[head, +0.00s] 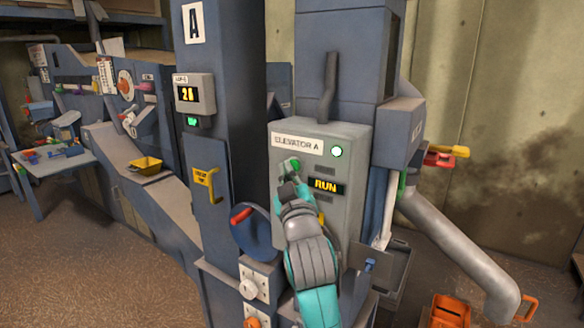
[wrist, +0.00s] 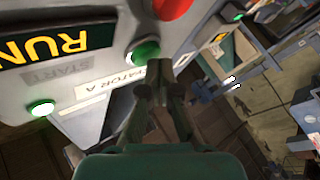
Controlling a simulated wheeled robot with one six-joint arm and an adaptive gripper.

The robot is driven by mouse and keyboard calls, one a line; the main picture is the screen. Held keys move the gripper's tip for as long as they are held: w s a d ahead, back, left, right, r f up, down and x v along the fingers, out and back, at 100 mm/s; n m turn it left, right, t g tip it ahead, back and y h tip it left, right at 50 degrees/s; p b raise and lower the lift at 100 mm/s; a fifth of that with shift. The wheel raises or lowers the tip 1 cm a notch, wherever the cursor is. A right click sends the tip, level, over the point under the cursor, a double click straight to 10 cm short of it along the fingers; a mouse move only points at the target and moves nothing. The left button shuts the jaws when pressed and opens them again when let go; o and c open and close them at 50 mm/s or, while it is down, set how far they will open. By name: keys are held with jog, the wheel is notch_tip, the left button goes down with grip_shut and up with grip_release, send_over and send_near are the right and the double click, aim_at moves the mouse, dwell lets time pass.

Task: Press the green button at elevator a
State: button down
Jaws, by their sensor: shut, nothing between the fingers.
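The elevator A control box (head: 353,135) is a grey panel with an "ELEVATOR A" label, a lit green lamp (head: 337,151) and a display (head: 326,186) reading RUN. The green button (wrist: 146,52) shows in the wrist view beside the fingertips, below a red button (wrist: 172,7). In the head view my gripper (head: 290,172) is at the panel's left side, under the label, and mostly covers the green button. In the wrist view my gripper (wrist: 158,70) is shut and empty, its tips very close to the green button. I cannot tell whether they touch it.
A grey pipe (head: 455,245) slopes down at the right towards an orange crate (head: 450,310).

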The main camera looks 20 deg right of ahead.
jog(key=shift+s+a, duration=0.35)
jog(key=shift+a, duration=0.1)
jog(key=shift+a, duration=0.1)
jog(key=shift+s+a, duration=0.75)
jog(key=shift+a, duration=0.2)
jog(key=shift+s+a, duration=0.7)
jog(key=shift+a, duration=0.25)
